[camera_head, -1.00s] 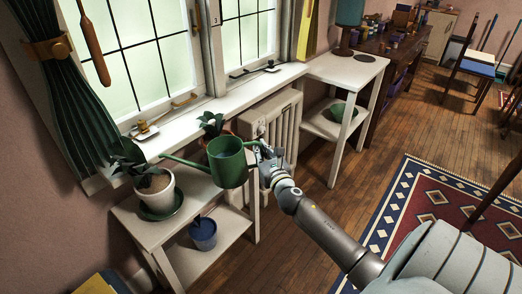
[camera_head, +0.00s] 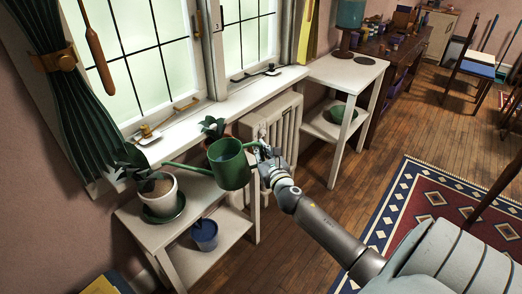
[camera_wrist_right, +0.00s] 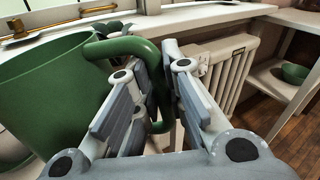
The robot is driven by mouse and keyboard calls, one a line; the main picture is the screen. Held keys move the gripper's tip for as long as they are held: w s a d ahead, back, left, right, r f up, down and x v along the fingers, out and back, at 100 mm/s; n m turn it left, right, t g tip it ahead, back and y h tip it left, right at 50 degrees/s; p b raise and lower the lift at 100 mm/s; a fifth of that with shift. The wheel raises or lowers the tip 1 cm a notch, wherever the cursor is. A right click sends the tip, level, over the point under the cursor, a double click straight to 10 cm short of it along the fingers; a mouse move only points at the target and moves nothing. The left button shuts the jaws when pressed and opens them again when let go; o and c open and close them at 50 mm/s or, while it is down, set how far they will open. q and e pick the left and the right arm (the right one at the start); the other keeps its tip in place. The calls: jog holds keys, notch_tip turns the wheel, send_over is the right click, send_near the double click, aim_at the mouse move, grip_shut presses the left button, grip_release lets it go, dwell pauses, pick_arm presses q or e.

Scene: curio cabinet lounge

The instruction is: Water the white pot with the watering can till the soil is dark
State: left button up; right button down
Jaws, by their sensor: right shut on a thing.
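The green watering can (camera_head: 229,166) is held in the air above the white plant stand, its spout pointing left toward the white pot (camera_head: 160,200). The spout's end is close to the plant's leaves, near the pot's rim. The pot stands on a green saucer (camera_head: 166,216), and its visible soil (camera_head: 155,187) looks light brown. I see no clear water stream. My right gripper (camera_head: 264,158) is shut on the can's handle; in the right wrist view the green handle (camera_wrist_right: 128,46) passes between the fingers (camera_wrist_right: 160,85). My left gripper is not in view.
Another potted plant (camera_head: 213,127) stands behind the can by the windowsill (camera_head: 240,94). A blue pot (camera_head: 204,234) sits on the stand's lower shelf. A radiator (camera_head: 284,122) and white side table (camera_head: 345,70) are to the right. The wooden floor there has free room.

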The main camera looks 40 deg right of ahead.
aim_at(258, 144)
jog(key=shift+w+a+r+n+p, duration=0.15)
jog(key=shift+r+n+p, duration=0.1)
jog(key=shift+r+p, duration=0.4)
jog(key=shift+w+a+r+n+p, duration=0.15)
jog(key=shift+r+n+p, duration=0.15)
jog(key=shift+r+p, duration=0.3)
jog(key=shift+a+r+n+p, duration=0.15)
jog(key=shift+r+n+p, duration=0.1)
jog(key=shift+r+p, duration=0.4)
jog(key=shift+f, duration=0.2)
jog(key=shift+n+g, duration=0.3)
jog(key=shift+n, duration=0.4)
jog(key=shift+w+a+r+p, duration=0.15)
jog(key=shift+a+r+p, duration=0.1)
jog(key=shift+r+p, duration=1.1)
jog(key=shift+w+a+r+p, duration=0.15)
jog(key=shift+r+p, duration=0.55)
jog(key=shift+p, duration=1.25)
dwell(1.2)
